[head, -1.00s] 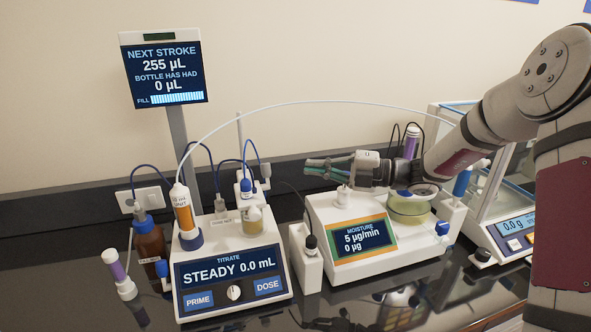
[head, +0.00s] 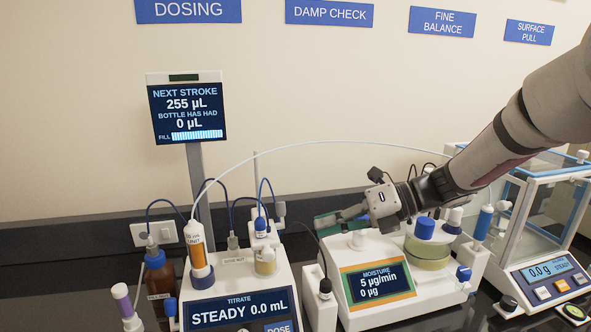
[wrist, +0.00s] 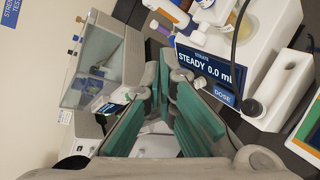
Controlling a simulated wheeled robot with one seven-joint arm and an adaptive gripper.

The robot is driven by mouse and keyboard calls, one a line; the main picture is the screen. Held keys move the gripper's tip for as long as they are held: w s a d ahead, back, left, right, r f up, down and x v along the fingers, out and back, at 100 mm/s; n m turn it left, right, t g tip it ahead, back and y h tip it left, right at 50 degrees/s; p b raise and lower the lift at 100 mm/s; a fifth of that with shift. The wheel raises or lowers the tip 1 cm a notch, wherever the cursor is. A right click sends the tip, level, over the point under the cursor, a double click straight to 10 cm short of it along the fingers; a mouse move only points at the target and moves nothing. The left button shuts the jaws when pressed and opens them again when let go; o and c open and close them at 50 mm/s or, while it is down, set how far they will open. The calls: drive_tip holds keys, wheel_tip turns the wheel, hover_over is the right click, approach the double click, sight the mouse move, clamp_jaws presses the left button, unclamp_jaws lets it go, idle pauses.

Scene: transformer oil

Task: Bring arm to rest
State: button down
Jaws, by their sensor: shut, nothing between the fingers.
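My gripper (head: 322,222) hangs above the back left of the moisture unit (head: 360,318) in the head view. Its green-padded fingers point left, toward the titrator (head: 238,290), and are shut with nothing held. The fingers also fill the middle of the wrist view (wrist: 157,88). My arm comes in from the right, over the moisture unit and in front of the balance. The fingers look clear of the titrator; whether they clear the top of the moisture unit behind its screen I cannot tell.
The glass-walled balance (head: 553,272) stands at the right. A blue-capped vessel (head: 428,250) sits on the moisture unit, close beside my wrist. A thin white tube (head: 330,143) arches over my gripper. A brown bottle (head: 160,280) stands left of the titrator. Open air lies above.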

drive_tip(key=s+d+r+n+h, duration=0.15)
drive_tip(key=s+n+h, duration=0.55)
drive_tip(key=s+n, duration=0.7)
drive_tip(key=s+d+r+n+t+h, duration=0.2)
drive_tip(key=s+d+n+t+h, duration=0.2)
drive_tip(key=s+d+n, duration=0.5)
drive_tip(key=s+n+h, duration=0.1)
drive_tip(key=n+h, duration=0.1)
drive_tip(key=n, duration=0.5)
drive_tip(key=shift+s+d+r, duration=0.3)
drive_tip(key=shift+d+r, duration=0.05)
drive_tip(key=shift+d, duration=0.05)
